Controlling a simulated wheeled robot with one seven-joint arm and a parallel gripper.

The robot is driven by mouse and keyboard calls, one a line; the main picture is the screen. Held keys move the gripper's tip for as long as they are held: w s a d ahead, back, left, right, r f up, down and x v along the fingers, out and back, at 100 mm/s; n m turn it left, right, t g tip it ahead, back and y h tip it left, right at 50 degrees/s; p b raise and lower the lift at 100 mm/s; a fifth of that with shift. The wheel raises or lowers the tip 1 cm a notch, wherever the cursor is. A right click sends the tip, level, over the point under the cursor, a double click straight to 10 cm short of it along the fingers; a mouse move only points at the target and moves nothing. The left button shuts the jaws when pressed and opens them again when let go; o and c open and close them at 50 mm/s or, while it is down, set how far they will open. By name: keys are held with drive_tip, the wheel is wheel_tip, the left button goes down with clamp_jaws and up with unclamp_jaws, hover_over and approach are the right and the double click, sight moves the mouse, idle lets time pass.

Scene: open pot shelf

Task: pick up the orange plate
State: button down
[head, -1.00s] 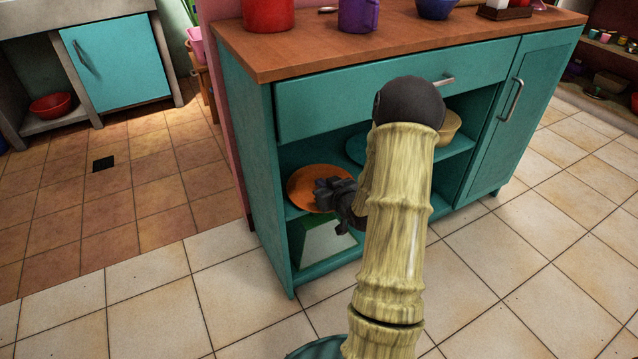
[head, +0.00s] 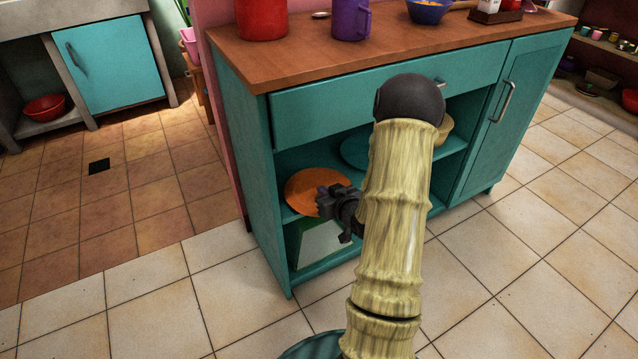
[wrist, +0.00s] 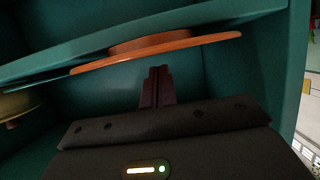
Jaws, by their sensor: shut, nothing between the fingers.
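The orange plate (head: 306,192) lies flat on the middle shelf at the left end of the teal cabinet. In the wrist view the plate (wrist: 190,44) shows nearly edge-on and upside down, just beyond the fingertips. My gripper (head: 325,200) is at the plate's right front side in the head view and hides a little of its rim. In the wrist view my gripper (wrist: 158,72) is shut, with nothing between the fingers. A narrow gap shows between the fingertips and the plate's rim there.
The cabinet's left side wall (head: 247,180) is close to the orange plate. A drawer front (head: 340,100) and the wooden countertop (head: 240,67) are above. The floor in front is clear.

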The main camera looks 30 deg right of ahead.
drive_tip(key=s+p, duration=0.2)
drive_tip(key=s, duration=0.7)
drive_tip(key=shift+a, duration=0.25)
drive_tip(key=c, duration=1.7)
unclamp_jaws()
drive_tip(key=shift+w+r, duration=0.1)
drive_tip(key=shift+o, duration=0.7)
drive_tip(key=shift+w+a+r, duration=0.15)
drive_tip(key=shift+a, duration=0.1)
drive_tip(key=a+r+n+g+p, duration=0.1)
drive_tip(key=a+r+g+p, duration=0.4)
drive_tip(key=a+r+g, duration=0.3)
drive_tip(key=s+a+r+g+p, duration=0.1)
drive_tip(key=s+a+r, duration=0.3)
drive_tip(key=a+r, duration=0.1)
drive_tip(key=s+a+r+g+p, duration=0.1)
drive_tip(key=s+a+r, duration=0.3)
drive_tip(key=a, duration=0.4)
drive_tip(key=shift+s+r+g+y, duration=0.3)
drive_tip(key=shift+r+g+y, duration=0.1)
drive_tip(key=shift+g, duration=0.2)
